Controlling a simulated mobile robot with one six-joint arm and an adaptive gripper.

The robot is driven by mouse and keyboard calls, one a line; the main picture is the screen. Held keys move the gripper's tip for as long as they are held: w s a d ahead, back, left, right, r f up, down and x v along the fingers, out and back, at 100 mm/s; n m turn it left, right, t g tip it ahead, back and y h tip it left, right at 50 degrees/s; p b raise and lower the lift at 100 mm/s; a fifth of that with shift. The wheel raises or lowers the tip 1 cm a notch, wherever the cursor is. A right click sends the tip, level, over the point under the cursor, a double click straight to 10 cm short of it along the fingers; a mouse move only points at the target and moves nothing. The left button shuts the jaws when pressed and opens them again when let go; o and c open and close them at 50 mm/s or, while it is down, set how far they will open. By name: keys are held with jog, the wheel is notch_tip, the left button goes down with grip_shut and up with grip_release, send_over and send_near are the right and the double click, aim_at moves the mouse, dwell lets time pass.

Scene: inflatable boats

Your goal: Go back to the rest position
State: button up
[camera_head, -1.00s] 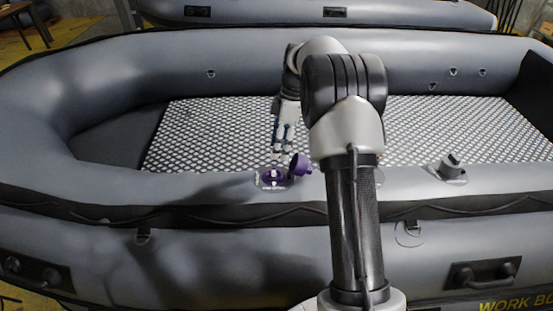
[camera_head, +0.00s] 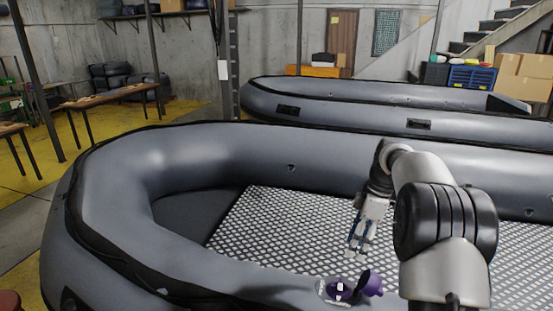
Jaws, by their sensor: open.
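My gripper (camera_head: 358,243) hangs above the near tube of the grey inflatable boat (camera_head: 160,235), over the boat's patterned floor. It points down, and its fingers are apart with nothing seen between them. Just below and in front of it, a purple valve (camera_head: 341,288) sits on the near tube. A purple cap (camera_head: 371,283) stands tilted open beside the valve's right side. The gripper looks clear of both. My arm fills the right side of the picture and hides part of the boat behind it.
A second grey boat (camera_head: 350,110) lies behind the first. A wooden bench (camera_head: 110,95) stands at the back left, near a dark post. Cardboard boxes (camera_head: 525,78) and a blue crate (camera_head: 472,78) stand at the back right. The patterned boat floor (camera_head: 275,225) looks empty.

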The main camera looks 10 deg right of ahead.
jog(key=s+a+r+m+t+h+b, duration=0.1)
jog(key=s+a+r+m+b, duration=0.15)
jog(key=s+a+r, duration=0.35)
jog(key=s+a+r+m+t+h+b, duration=0.1)
jog(key=s+a+r+m+t+b, duration=0.2)
jog(key=s, duration=0.5)
jog(key=s+a+f+m+t+b, duration=0.1)
jog(key=s+f+m, duration=0.3)
jog(key=s, duration=0.5)
jog(key=s+a+f+m+t+h+b, duration=0.1)
jog(key=s+a+f+m, duration=0.2)
jog(key=s, duration=0.6)
jog(key=shift+s+a+f+m, duration=0.35)
jog(key=shift+a+f, duration=0.3)
jog(key=shift+a, duration=0.2)
